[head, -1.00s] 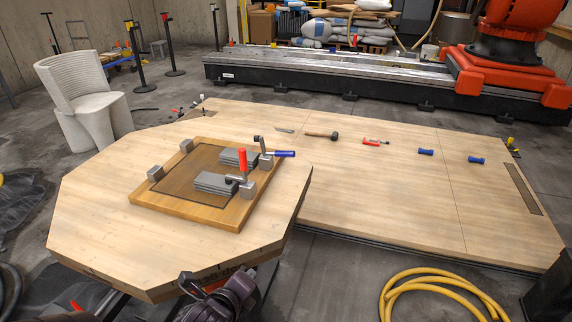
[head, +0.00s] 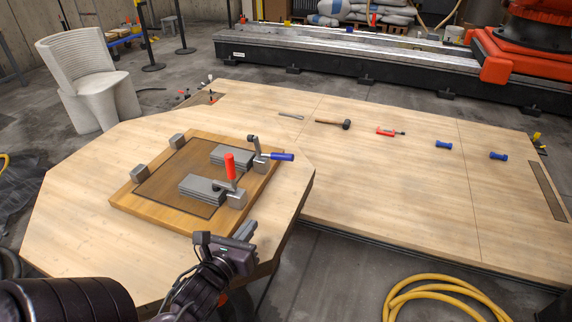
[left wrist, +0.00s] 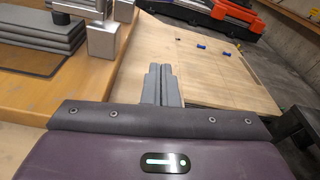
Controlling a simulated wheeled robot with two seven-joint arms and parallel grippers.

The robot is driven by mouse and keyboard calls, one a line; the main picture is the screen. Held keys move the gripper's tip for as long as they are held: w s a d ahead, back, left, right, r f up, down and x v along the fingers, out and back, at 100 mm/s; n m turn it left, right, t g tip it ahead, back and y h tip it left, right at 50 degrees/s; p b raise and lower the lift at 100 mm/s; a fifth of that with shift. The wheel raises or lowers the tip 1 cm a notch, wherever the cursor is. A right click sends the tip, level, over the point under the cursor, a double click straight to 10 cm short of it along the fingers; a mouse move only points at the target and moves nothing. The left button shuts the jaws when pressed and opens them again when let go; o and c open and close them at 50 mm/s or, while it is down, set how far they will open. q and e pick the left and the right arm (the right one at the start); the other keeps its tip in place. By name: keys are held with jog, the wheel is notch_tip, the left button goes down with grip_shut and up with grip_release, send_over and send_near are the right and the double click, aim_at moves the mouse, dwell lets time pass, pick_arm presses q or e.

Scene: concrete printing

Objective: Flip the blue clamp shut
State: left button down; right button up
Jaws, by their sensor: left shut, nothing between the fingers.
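The blue clamp (head: 261,162) stands on the right edge of the wooden board. Its blue handle (head: 283,157) lies out flat to the right and its arm is raised, off the grey plates (head: 231,154). The red clamp (head: 237,199) stands nearer, with its red handle (head: 229,166) upright and its arm over the front grey plates (head: 203,189). My left gripper (head: 246,231) is near the table's front edge, in front of the red clamp and apart from both clamps. In the left wrist view its fingers (left wrist: 163,86) are together and empty. My right gripper is not in view.
The wooden board (head: 148,210) has corner blocks at its left. A hammer (head: 333,123), a red tool (head: 390,132) and blue pieces (head: 444,144) lie on the table (head: 390,200). The table between the board and these is clear. A yellow hose lies on the floor.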

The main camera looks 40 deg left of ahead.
pick_arm(q)
jog(key=shift+s, duration=0.1)
jog(key=shift+w, duration=0.25)
jog(key=x, duration=1.9)
jog(key=shift+w+b, duration=0.1)
jog(key=shift+b, duration=0.2)
jog(key=r, duration=0.1)
jog(key=w+r, duration=0.1)
jog(key=r+p, duration=0.1)
jog(key=shift+w+a, duration=0.15)
jog(key=shift+a, duration=0.25)
jog(key=shift+w+a+r, duration=0.1)
jog(key=shift+w+r, duration=0.05)
jog(key=shift+r, duration=0.1)
pick_arm(e)
jog(key=s, duration=0.3)
jog(key=shift+d+r, duration=0.15)
jog(key=shift+d, duration=0.15)
pick_arm(q)
jog(key=shift+r+p, duration=0.15)
jog(key=shift+p, duration=0.2)
pick_arm(e)
jog(key=shift+r, duration=0.15)
pick_arm(q)
jog(key=shift+r+n, duration=0.15)
jog(key=shift+n, duration=0.15)
pick_arm(e)
jog(key=shift+r, duration=0.25)
